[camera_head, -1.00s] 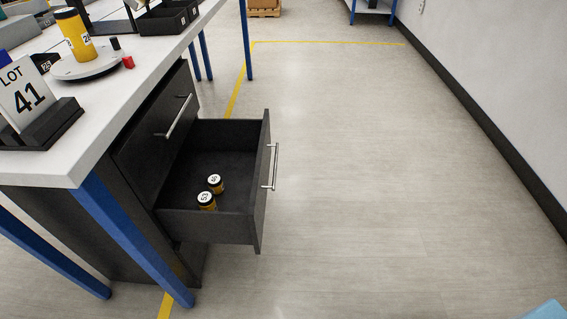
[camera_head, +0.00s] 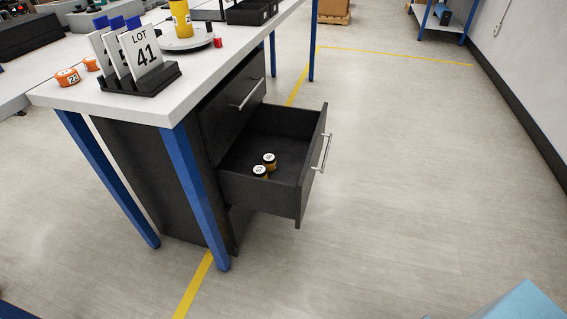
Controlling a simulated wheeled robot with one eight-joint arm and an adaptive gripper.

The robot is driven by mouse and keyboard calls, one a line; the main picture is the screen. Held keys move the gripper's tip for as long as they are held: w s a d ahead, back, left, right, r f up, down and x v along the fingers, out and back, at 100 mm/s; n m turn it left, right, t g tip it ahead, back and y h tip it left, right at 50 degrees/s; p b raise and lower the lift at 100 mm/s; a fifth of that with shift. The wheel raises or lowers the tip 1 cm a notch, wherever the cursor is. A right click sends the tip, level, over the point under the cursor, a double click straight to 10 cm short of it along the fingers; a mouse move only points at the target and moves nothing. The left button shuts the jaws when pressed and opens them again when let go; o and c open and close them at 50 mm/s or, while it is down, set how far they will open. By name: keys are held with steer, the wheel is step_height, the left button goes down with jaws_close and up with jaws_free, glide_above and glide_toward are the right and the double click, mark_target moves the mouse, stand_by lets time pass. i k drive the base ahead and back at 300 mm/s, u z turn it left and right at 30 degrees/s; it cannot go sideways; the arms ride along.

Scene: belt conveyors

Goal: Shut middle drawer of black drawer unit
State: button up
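The black drawer unit (camera_head: 163,180) stands under the white-topped table. Its middle drawer (camera_head: 268,197) is pulled well out to the right, with a silver bar handle (camera_head: 322,152) on its front. The lower part of the unit is mostly hidden behind the open drawer and a blue table leg. My gripper is not in view.
The table (camera_head: 185,105) has blue legs (camera_head: 196,200) close to the unit. On it are a LOT 41 card holder (camera_head: 140,78), orange rolls and a yellow bottle (camera_head: 181,18). Clear floor (camera_head: 420,170) lies right of the drawer. A light-blue shape (camera_head: 510,300) shows at lower right.

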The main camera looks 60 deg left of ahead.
mark_target(295, 136)
steer(key=u, duration=2.6)
steer(key=i, duration=1)
steer(key=z, duration=0.05)
steer(key=k, duration=0.5)
steer(key=z, duration=1.1)
